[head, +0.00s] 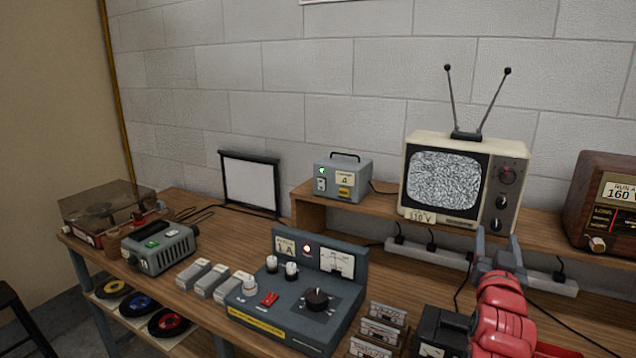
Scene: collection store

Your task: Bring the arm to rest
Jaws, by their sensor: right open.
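My right gripper (497,248) is in the head view at the lower right, at the end of my red arm. Its two grey fingers point up and stand apart, with nothing visible between them. It shows in front of the power strip (550,284) and below the television (447,185); I cannot tell whether it touches anything. My left gripper is not in view.
A control box (290,305) with a knob and red lamp stands on the wooden bench, with card holders (378,330) and a dark meter box (438,330) beside my arm. A radio (605,205) is at right, a record player (105,210) at far left.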

